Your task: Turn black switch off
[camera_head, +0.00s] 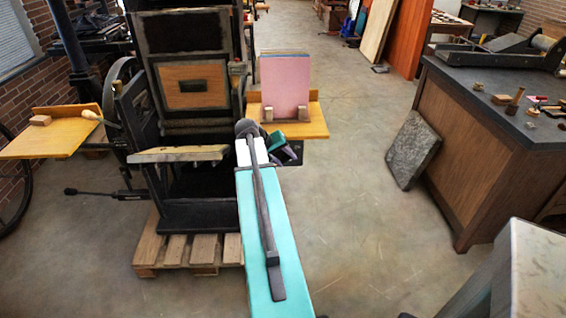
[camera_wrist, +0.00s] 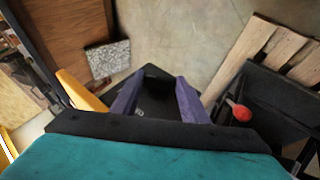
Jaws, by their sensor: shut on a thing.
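The black switch is a dark box with small pale marks (camera_wrist: 152,97), seen between and beyond my fingers in the wrist view. In the head view its dark box (camera_head: 294,153) shows beside the press, below the wooden side shelf, partly hidden by my gripper. My gripper (camera_wrist: 160,80) has two purple fingers, spaced apart, one on each side of the black switch, and is shut on it. In the head view my gripper (camera_head: 287,150) reaches the box from the near side. The exact contact and the switch's position are hard to make out.
The black hand press (camera_head: 190,120) stands on a wooden pallet (camera_head: 190,252) at left. A wooden shelf (camera_head: 316,128) holds pink sheets (camera_head: 285,82) just above my gripper. A red knob (camera_wrist: 239,112) is close on the right in the wrist view. The floor at right is open before a workbench (camera_head: 500,150).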

